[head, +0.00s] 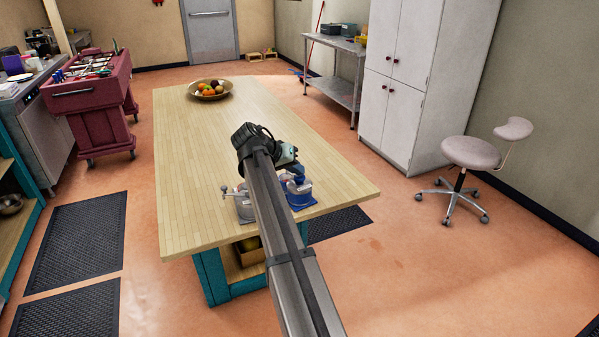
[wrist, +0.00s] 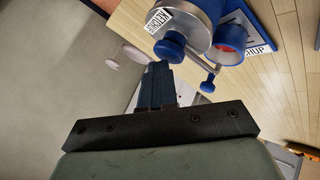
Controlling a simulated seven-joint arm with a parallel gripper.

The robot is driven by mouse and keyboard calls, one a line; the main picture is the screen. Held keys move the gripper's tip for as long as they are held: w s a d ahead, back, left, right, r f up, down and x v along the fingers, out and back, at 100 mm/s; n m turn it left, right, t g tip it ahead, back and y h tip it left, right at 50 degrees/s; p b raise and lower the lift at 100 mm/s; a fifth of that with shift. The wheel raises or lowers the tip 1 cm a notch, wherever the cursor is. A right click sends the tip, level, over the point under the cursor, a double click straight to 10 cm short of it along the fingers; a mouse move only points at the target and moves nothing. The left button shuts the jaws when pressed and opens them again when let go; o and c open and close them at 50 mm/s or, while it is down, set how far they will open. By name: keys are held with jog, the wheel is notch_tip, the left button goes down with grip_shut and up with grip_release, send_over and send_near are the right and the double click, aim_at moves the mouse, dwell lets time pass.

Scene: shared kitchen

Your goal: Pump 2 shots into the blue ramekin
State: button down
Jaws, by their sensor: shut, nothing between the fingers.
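My gripper (wrist: 158,70) is shut and empty in the wrist view. Its fingertips are close to a blue knob (wrist: 172,46) on a dispenser; I cannot tell whether they touch. The dispenser (wrist: 196,30) has blue and grey metal parts and a white label. In the head view, a blue dispenser (head: 300,196) and a grey one (head: 243,207) stand at the table's near end, partly hidden by my arm.
The wooden table (head: 200,150) is mostly clear, with a fruit bowl (head: 209,89) at its far end. A white stool (head: 470,155) and tall cabinet (head: 405,80) stand at the right.

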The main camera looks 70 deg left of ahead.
aim_at(297, 177)
jog(key=shift+r, duration=0.1)
dwell(0.3)
jog(key=shift+r, duration=1.45)
notch_tip(297, 177, up, 6)
dwell(0.9)
